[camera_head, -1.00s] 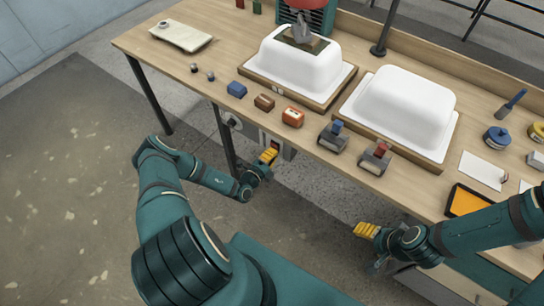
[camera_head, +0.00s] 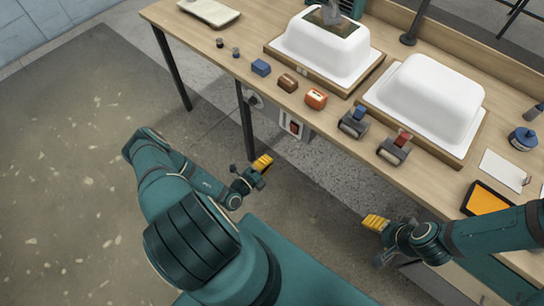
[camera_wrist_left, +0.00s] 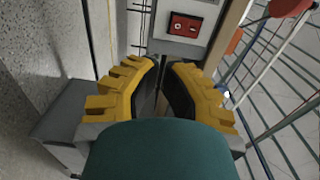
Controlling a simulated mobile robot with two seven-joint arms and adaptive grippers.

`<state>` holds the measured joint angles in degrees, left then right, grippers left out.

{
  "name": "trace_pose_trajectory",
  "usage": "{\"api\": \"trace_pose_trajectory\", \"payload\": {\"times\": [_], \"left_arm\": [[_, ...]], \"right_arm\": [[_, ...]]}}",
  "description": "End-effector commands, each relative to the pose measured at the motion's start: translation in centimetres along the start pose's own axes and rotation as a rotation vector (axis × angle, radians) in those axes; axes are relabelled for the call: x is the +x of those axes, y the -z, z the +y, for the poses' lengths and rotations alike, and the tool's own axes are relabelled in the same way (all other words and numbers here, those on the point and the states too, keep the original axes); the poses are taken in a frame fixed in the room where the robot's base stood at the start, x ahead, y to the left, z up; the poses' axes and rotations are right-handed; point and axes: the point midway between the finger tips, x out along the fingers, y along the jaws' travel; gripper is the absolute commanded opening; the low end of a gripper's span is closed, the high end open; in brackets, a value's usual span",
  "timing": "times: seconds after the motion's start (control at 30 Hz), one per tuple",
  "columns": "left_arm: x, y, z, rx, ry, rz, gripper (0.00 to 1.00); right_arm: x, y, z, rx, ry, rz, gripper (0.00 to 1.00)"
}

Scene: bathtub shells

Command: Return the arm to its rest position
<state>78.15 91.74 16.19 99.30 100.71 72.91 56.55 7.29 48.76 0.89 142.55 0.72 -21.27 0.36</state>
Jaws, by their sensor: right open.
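My left gripper (camera_head: 261,165) has yellow fingers and hangs in the free space before the table's front edge, below the tabletop. In the left wrist view its two fingers (camera_wrist_left: 165,85) stand with a narrow gap between their dark pads and nothing held. My left arm (camera_head: 185,195) is bent at the elbow and comes in from the left. My right gripper (camera_head: 375,224) is open, in front of the table's edge at the right; its fingers overlap in this view.
The wooden table (camera_head: 215,50) bears two white tub shells (camera_head: 430,92) (camera_head: 320,48), small coloured blocks (camera_head: 316,99) and an orange tray (camera_head: 487,201). A grey box with a red switch (camera_head: 293,126) is under the table, also in the left wrist view (camera_wrist_left: 185,25). Floor at left is clear.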

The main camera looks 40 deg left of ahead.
Motion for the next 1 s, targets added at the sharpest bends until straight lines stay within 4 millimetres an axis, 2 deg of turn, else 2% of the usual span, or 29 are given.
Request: {"api": "trace_pose_trajectory", "payload": {"times": [0.57, 0.67, 0.77, 0.87, 0.9, 1.0], "left_arm": [[0.0, 0.1, 0.0, 0.002, -0.001, 0.005, 0.00], [0.5, 1.4, -0.5, 0.030, -0.003, 0.070, 0.00], [1.4, 5.1, -1.7, 0.115, -0.003, 0.249, 0.00], [1.5, 11.1, -3.5, 0.282, 0.014, 0.548, 0.00], [0.9, 13.8, -4.2, 0.375, 0.032, 0.695, 0.00], [-1.9, 19.3, -5.5, 0.650, 0.115, 1.064, 0.00]], "right_arm": [[0.0, 0.0, 0.0, 0.000, 0.000, 0.000, 0.65], [0.0, 0.0, 0.0, 0.000, 0.000, 0.000, 0.65], [0.0, 0.0, 0.0, 0.000, 0.000, 0.000, 0.65], [0.1, 0.0, 0.0, 0.000, 0.000, -0.001, 0.65], [0.1, 0.0, 0.0, 0.000, 0.000, -0.001, 0.65], [0.1, -0.1, 0.1, -0.001, 0.000, -0.001, 0.65]]}}
